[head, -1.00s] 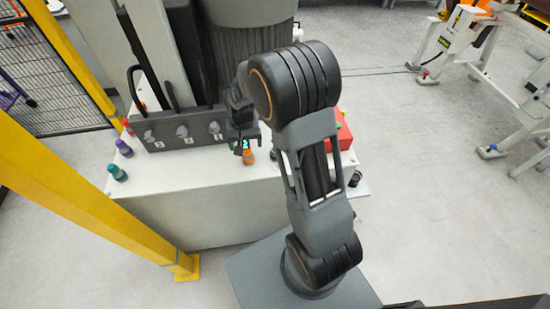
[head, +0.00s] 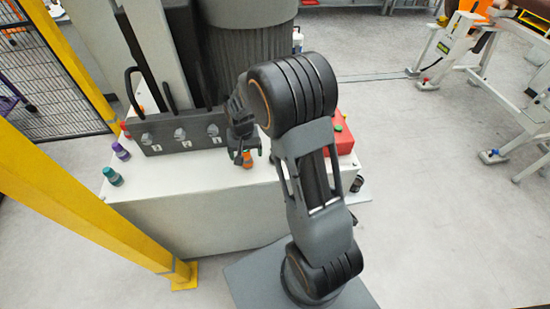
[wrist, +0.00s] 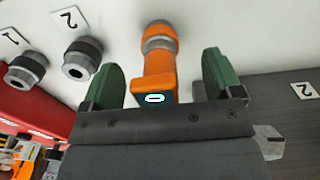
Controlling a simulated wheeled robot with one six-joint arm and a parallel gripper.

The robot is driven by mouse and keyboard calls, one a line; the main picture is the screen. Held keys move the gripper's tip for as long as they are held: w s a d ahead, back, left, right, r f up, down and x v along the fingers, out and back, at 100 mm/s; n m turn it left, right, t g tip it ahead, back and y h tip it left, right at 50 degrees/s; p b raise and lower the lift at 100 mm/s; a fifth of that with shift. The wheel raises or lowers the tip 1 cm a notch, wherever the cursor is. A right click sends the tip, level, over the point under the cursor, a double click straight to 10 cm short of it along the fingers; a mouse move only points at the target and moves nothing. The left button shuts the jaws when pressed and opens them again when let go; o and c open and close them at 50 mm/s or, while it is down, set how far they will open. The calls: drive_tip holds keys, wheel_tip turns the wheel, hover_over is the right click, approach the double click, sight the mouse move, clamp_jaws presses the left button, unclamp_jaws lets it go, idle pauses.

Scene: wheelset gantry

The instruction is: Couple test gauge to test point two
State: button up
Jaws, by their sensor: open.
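The orange test gauge (wrist: 155,72), with a small lit display, stands on a grey fitting (wrist: 158,36) on the white top in the wrist view. In the head view it shows as a small orange piece (head: 247,160) beside the dark block. My gripper (wrist: 172,88) is open, with its green fingers on either side of the gauge and a visible gap to each. In the head view my gripper (head: 243,152) is partly hidden by my own arm. A fitting (wrist: 82,58) beside a label 2 stands left of the gauge. The dark block (head: 185,143) carries a row of numbered points.
Another fitting (wrist: 25,68) stands by a label 1. A red box (head: 343,138) is right of my gripper. A purple cap (head: 121,150) and a teal cap (head: 112,176) stand at the left. A yellow post (head: 75,205) rises at front left.

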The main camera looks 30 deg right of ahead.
drive_tip(key=shift+c, duration=0.3)
clamp_jaws()
idle(0.8)
drive_tip(key=shift+r, duration=0.15)
drive_tip(key=shift+r+p, duration=2.2)
drive_tip(key=shift+r, duration=0.7)
